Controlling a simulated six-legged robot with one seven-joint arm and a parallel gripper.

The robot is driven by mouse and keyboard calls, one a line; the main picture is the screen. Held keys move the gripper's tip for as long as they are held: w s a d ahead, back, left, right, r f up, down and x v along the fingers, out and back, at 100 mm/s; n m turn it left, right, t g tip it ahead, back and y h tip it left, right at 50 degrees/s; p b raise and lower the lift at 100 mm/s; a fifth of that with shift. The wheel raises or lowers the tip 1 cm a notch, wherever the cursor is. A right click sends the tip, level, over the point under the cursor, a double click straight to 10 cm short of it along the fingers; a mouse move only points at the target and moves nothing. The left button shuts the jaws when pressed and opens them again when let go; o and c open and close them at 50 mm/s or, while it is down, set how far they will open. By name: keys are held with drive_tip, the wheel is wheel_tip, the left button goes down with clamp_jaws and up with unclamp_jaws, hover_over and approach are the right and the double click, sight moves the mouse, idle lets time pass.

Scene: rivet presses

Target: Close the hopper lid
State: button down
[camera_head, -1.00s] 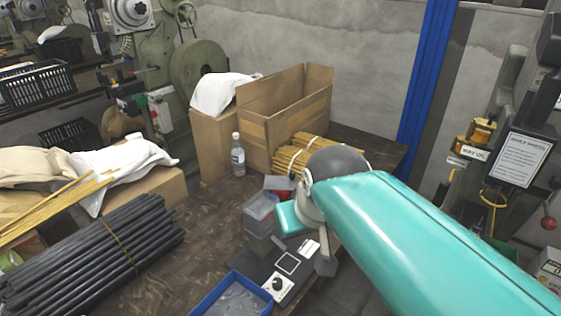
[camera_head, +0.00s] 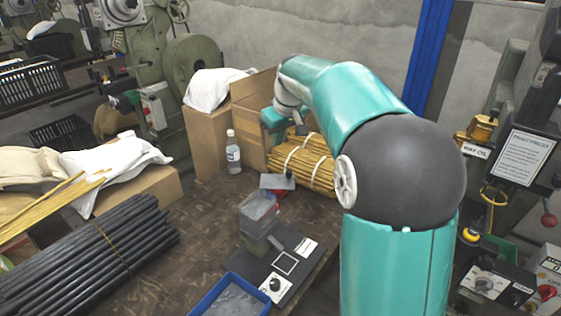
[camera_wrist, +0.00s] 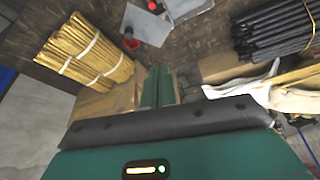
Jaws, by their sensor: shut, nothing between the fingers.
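A grey hopper box (camera_head: 258,209) stands on a dark base (camera_head: 296,250) near the table's right edge in the head view. A flat grey panel (camera_head: 277,181), which looks like its lid, shows at the box's far side, away from the box's top opening; its hinge is not clear. A red part (camera_head: 281,193) is just beneath the panel. My gripper (camera_wrist: 158,72) has its two green fingers together and empty in the wrist view. In the head view the green gripper (camera_head: 274,118) is beyond the hopper, above the yellow rod bundle and near the cardboard box.
A yellow rod bundle (camera_head: 304,165), a cardboard box (camera_head: 249,120) and a bottle (camera_head: 233,154) stand behind the hopper. A blue tray (camera_head: 233,296) is in front. Black rods (camera_head: 88,250) lie at left. The table's middle is bare.

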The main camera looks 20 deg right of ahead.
drive_tip(key=n, duration=0.1)
hover_over(285, 175)
wheel_tip(285, 175, down, 6)
drive_tip(key=shift+y, duration=0.3)
drive_tip(key=f, duration=0.9)
drive_tip(key=shift+w+a+f, duration=0.15)
drive_tip(key=shift+w+a, duration=0.05)
drive_tip(key=shift+w, duration=0.1)
drive_tip(key=shift+s+d+f, duration=0.1)
drive_tip(key=shift+f, duration=0.05)
drive_tip(key=shift+s+d, duration=0.1)
drive_tip(key=shift+s, duration=0.2)
drive_tip(key=shift+w, duration=0.1)
drive_tip(key=shift+s, duration=0.2)
